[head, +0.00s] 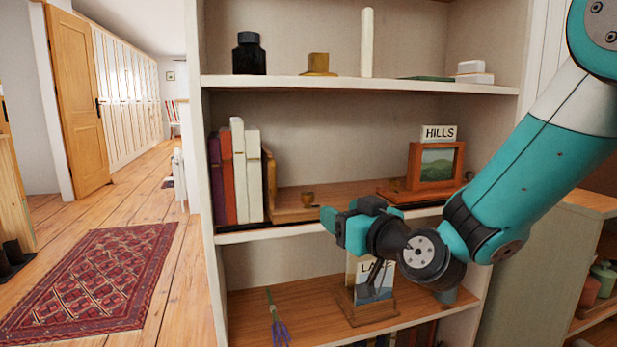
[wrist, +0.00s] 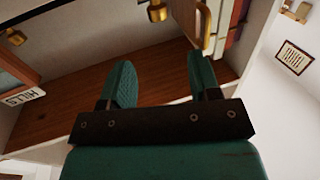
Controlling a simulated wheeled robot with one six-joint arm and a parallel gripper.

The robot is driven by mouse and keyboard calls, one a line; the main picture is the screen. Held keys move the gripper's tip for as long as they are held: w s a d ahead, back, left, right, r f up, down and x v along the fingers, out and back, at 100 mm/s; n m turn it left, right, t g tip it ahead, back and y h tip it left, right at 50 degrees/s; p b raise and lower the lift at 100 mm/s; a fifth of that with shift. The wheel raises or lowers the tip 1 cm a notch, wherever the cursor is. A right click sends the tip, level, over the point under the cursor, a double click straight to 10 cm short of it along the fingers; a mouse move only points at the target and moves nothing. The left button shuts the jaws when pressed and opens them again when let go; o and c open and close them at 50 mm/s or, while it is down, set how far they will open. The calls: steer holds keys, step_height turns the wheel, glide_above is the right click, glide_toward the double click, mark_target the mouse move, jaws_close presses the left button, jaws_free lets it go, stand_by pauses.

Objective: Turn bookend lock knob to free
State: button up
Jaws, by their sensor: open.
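On the middle shelf, a wooden bookend (head: 269,184) stands against the books, with its base board (head: 293,213) running right. A small brass-brown knob (head: 308,198) rises from that board. In the wrist view, which looks upside down, a brass knob (wrist: 157,10) shows at the top edge, beside the bookend's upright (wrist: 207,28). My gripper (head: 343,222) is in front of the middle shelf's edge, right of the knob and apart from it. The wrist view shows its two teal fingers (wrist: 160,75) spread with nothing between them.
Several books (head: 238,170) stand left of the bookend. A framed picture (head: 437,164) with a HILLS card (head: 438,133) stands to the right. A second brass knob (wrist: 15,37) is at left in the wrist view. The upper shelf (head: 370,85) hangs over this space.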

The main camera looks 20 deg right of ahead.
mark_target(308, 200)
steer(key=p+x, duration=0.6)
steer(key=x, duration=0.8)
steer(key=shift+w, duration=0.3)
